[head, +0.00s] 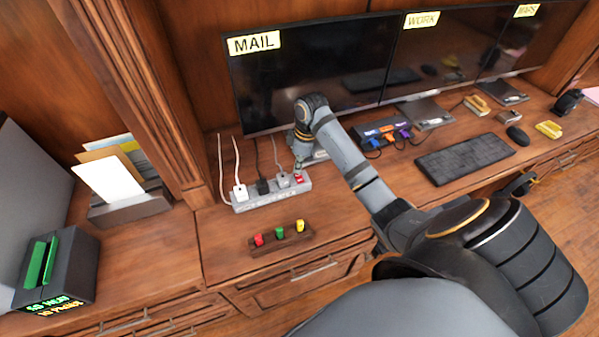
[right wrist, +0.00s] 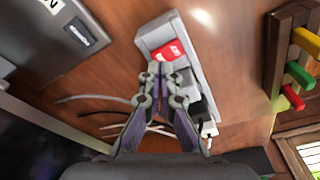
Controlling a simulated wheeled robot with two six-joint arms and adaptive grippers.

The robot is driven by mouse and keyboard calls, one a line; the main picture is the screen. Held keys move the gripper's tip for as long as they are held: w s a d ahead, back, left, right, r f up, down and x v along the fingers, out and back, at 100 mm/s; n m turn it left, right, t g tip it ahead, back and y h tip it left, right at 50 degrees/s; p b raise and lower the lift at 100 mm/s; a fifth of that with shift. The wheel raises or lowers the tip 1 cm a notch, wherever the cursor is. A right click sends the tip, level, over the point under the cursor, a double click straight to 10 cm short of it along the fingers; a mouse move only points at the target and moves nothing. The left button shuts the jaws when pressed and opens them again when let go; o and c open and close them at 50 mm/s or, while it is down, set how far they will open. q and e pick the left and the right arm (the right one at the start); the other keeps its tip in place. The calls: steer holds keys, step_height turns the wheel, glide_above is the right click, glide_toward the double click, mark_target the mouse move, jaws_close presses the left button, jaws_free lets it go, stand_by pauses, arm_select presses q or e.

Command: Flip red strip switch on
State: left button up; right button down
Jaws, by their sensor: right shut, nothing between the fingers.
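A grey power strip (head: 268,197) lies on the desk below the left monitor, with several plugs in it. Its red switch (head: 299,180) is at the right end of the strip. In the right wrist view, the red switch (right wrist: 168,51) shows near the end of the strip (right wrist: 155,33). My right gripper (head: 298,167) points down over that end of the strip. Its fingers (right wrist: 161,70) are shut and empty, with the tips at the edge of the red switch. I cannot tell whether they touch it. The switch's position is unclear. My left gripper is not in view.
A wooden holder (head: 281,244) with red, green and yellow pieces stands in front of the strip. A hub (head: 378,128) with cables and a keyboard (head: 465,156) lie to the right. The monitor (head: 310,75) rises close behind. Bare desk lies left of the holder.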

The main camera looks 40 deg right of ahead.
mark_target(299, 175)
steer(key=shift+f, duration=0.95)
stand_by(0.6)
step_height(299, 175, up, 7)
steer(key=p, duration=0.8)
steer(key=shift+r, duration=0.1)
steer(key=shift+s+f, duration=0.1)
steer(key=shift+f, duration=0.1)
